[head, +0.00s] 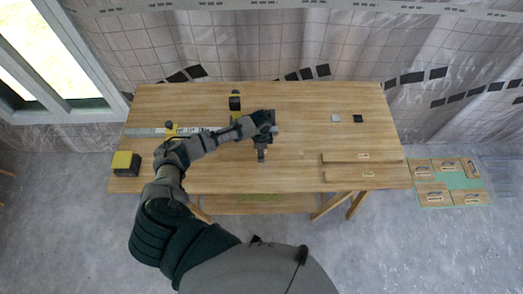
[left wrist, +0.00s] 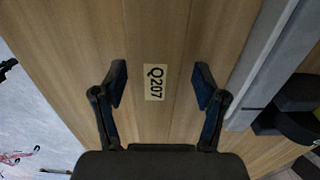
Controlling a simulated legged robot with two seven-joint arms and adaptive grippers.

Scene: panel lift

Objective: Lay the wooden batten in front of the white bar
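Two wooden battens with small labels lie at the right of the table, the rear one (head: 345,158) and the front one (head: 345,175). The white bar (head: 145,132) lies at the left of the table, partly hidden by my arm. A pale bar (left wrist: 265,65) shows right of the fingers in the left wrist view. My left gripper (head: 262,155) points down over the middle of the table. Its fingers (left wrist: 160,88) are open, above wood labelled Q207 (left wrist: 154,82). I cannot tell whether that wood is a batten or tabletop. My right gripper is not in view.
A black-and-yellow block (head: 126,163) stands at the table's left edge, another (head: 235,103) behind my arm. Two small squares, grey (head: 335,118) and black (head: 358,119), lie at the back right. Labelled pieces on a green sheet (head: 448,183) lie right of the table.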

